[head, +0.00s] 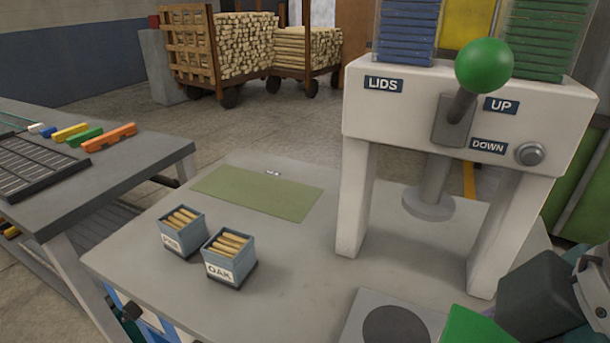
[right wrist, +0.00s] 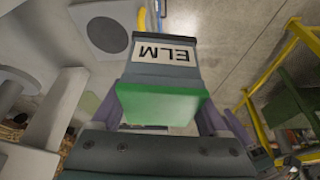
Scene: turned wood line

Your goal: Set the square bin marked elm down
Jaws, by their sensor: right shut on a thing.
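The square bin marked ELM (right wrist: 165,65) is blue-grey with a white label, upside down in the right wrist view, and has a green lid (right wrist: 160,105). My right gripper (right wrist: 160,98) is shut on it, one finger on each side. In the head view only the green lid (head: 472,326) shows at the bottom right, beside my right wrist. Bare floor shows past the bin in the wrist view, so it is held up; its underside is hidden. My left gripper is not in view.
The table (head: 310,250) carries open bins marked PINE (head: 180,247) and OAK (head: 227,274), both holding sticks. A green mat (head: 258,193) lies bare behind them. The lid press (head: 470,120) stands at right; a plate with a dark disc (head: 395,325) lies in front.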

